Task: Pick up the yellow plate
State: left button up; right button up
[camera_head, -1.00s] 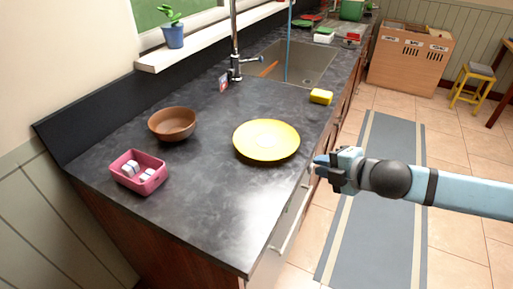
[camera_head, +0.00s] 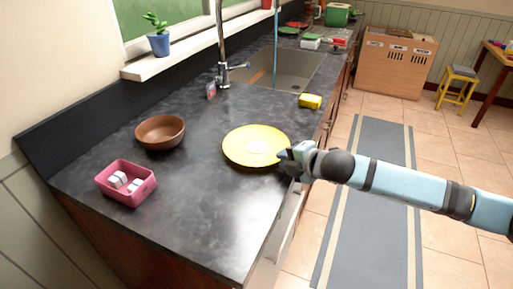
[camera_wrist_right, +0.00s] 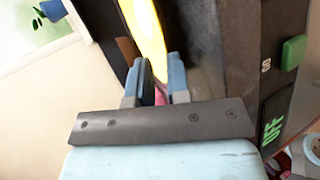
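The yellow plate (camera_head: 255,143) lies flat on the dark counter (camera_head: 200,225), near its front edge. My right gripper (camera_head: 284,157) is at the plate's right rim in the head view and overlaps it slightly there. In the right wrist view the two fingers (camera_wrist_right: 162,82) stand apart with a gap between them, and the plate (camera_wrist_right: 145,28) reaches down to the fingertips. Whether a finger touches the rim cannot be told. My left gripper is in no view.
A brown bowl (camera_head: 160,132) and a pink box (camera_head: 112,191) with white items stand left of the plate. A yellow sponge (camera_head: 310,101) lies behind it, near the sink (camera_head: 290,68). The counter in front of the plate is clear.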

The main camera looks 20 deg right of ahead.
aim_at(265, 155)
jog(key=x, duration=0.3)
jog(key=shift+a+f, duration=0.1)
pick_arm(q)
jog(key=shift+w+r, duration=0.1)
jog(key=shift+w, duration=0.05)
pick_arm(e)
grip_shut()
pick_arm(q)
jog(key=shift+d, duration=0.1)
pick_arm(e)
jog(key=shift+r, duration=0.2)
pick_arm(q)
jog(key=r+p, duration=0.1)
jog(key=p, duration=0.2)
pick_arm(e)
notch_tip(265, 155, up, 20)
